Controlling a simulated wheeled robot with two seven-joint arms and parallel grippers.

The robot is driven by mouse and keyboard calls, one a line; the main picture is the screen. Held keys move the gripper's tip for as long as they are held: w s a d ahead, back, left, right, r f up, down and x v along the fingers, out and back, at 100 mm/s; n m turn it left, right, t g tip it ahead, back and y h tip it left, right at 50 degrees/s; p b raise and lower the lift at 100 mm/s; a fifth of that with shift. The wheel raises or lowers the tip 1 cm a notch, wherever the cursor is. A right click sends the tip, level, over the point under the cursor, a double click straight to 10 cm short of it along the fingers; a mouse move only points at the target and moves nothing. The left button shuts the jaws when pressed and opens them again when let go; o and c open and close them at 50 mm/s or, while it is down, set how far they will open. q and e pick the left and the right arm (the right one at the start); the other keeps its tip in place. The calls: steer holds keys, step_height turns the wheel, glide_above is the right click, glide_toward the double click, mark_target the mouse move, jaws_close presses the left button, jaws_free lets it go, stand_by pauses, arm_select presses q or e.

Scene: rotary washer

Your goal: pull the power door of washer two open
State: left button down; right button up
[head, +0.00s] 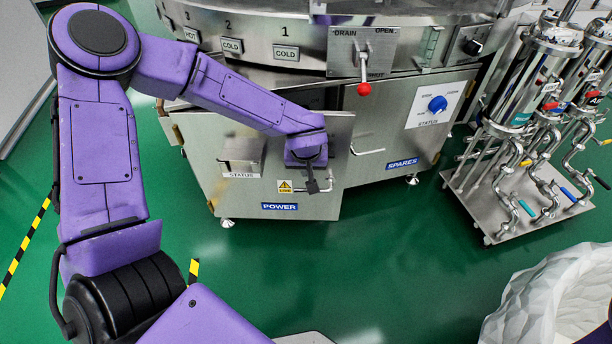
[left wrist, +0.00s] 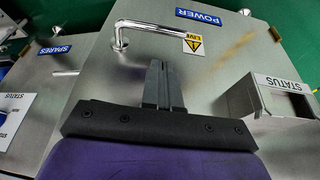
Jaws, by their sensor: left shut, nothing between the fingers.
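The power door (head: 245,165) is a steel panel with a blue POWER label (head: 279,207), a warning sticker and a STATUS box. It stands ajar: its right edge juts out in front of the spares panel, and a dark gap shows above it. My left gripper (head: 318,184) is in front of the door's lower right part. In the left wrist view its fingers (left wrist: 160,68) are shut and empty, with tips close to the door's bar handle (left wrist: 150,27) and not around it. Whether they touch the door is unclear. My right gripper is out of view.
The spares panel (head: 385,155), with its own handle and a blue knob, is right of the door. A red-knobbed drain lever (head: 364,88) is above. A pipe stand (head: 480,215) stands at right, a white ribbed bin (head: 545,300) at lower right. Green floor before the door is clear.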

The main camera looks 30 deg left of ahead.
arm_select(q)
steer(key=b+x, duration=0.4)
steer(key=x, duration=0.4)
steer(key=shift+f, duration=0.2)
